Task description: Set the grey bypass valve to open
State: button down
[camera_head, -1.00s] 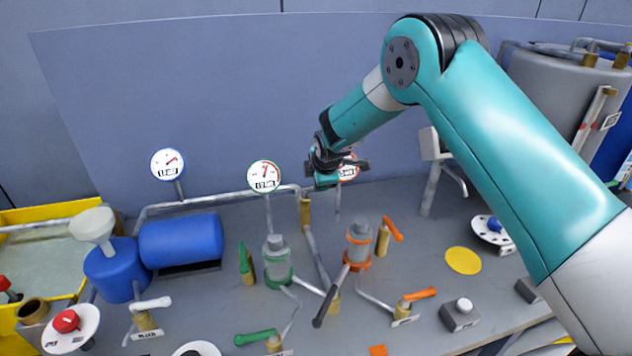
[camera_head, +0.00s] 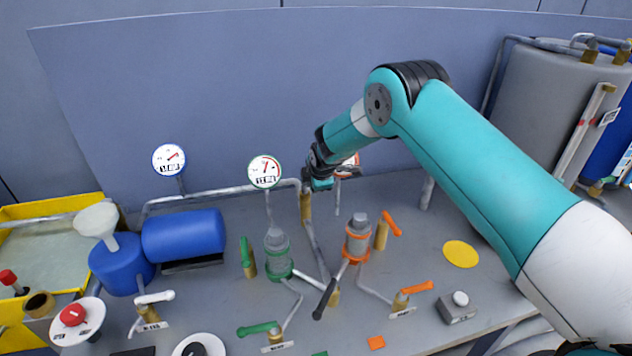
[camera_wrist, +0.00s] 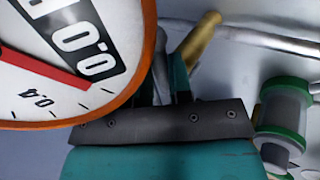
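The grey bypass valve shows in the head view as a dark grey lever (camera_head: 325,298) on a brass body (camera_head: 334,297), low between the green-ringed and orange-ringed filters. The lever slants down and to the left in the picture. My gripper (camera_head: 320,184) is well above and behind it, beside the orange-rimmed gauge, apart from the lever. In the wrist view the gauge (camera_wrist: 60,60) fills the left and hides part of my gripper.
The green-ringed filter (camera_head: 277,255) and orange-ringed filter (camera_head: 357,240) flank the lever. Green levers (camera_head: 258,329) and orange levers (camera_head: 417,287) stand nearby. An upright brass fitting (camera_head: 306,205) is just below my gripper. Bare bench surrounds the yellow disc (camera_head: 461,254).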

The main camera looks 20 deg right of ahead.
jog(key=shift+a+m+b, duration=0.1)
jog(key=shift+m+b, duration=0.2)
jog(key=shift+b, duration=0.1)
jog(key=shift+s+a+m+g+h+b, duration=0.4)
jog(key=shift+m+h+b, duration=0.5)
jog(key=shift+m, duration=0.75)
jog(key=shift+s+a+m+g+h+b, duration=0.4)
jog(key=shift+m+h+b, duration=0.55)
jog(key=shift+m, duration=0.65)
jog(key=shift+s+a+m+g+h+b, duration=0.25)
jog(key=shift+m+g+h+b, duration=0.45)
jog(key=shift+m, duration=0.95)
jog(key=c, duration=1)
grip_release()
jog(key=shift+c, duration=0.2)
jog(key=shift+r, duration=0.15)
